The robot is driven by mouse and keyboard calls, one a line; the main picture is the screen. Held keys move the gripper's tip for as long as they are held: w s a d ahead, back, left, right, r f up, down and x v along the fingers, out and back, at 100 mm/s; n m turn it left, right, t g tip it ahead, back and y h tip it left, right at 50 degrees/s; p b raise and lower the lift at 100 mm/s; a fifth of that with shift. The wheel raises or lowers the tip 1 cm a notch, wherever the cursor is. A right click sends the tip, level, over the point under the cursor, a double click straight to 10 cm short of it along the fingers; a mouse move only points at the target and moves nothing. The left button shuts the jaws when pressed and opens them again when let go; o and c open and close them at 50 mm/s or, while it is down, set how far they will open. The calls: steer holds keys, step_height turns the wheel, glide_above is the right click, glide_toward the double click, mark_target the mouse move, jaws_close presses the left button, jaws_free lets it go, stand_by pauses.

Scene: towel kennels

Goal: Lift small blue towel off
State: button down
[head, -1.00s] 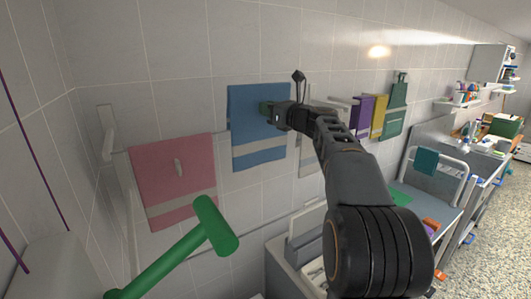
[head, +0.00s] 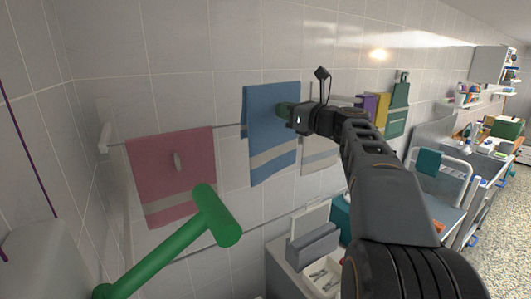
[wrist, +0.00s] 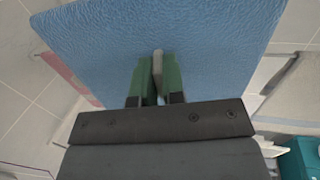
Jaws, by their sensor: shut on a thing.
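The blue towel (head: 272,115) with a pale band near its bottom hangs slightly tilted, in front of the tiled wall. A narrow strip of its rear layer shows along its left edge. My gripper (head: 284,109) reaches it from the right, at its upper right part. In the wrist view the blue towel (wrist: 215,40) fills the top, and the green fingers of my gripper (wrist: 157,75) are shut on a pale grey tab on its face. Whether the towel still touches the rail behind it is hidden.
A pink towel (head: 172,172) with a grey tab hangs at left on the rail (head: 228,129). A pale towel (head: 318,153), then purple, yellow and green ones, hang to the right. A green hammer-shaped bar (head: 180,240) stands in front, low left.

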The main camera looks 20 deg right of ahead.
steer(key=shift+s+d+b, duration=0.25)
steer(key=shift+s, duration=0.95)
steer(key=shift+s+d+b, duration=0.2)
steer(key=shift+s+b, duration=0.05)
steer(key=shift+s, duration=0.95)
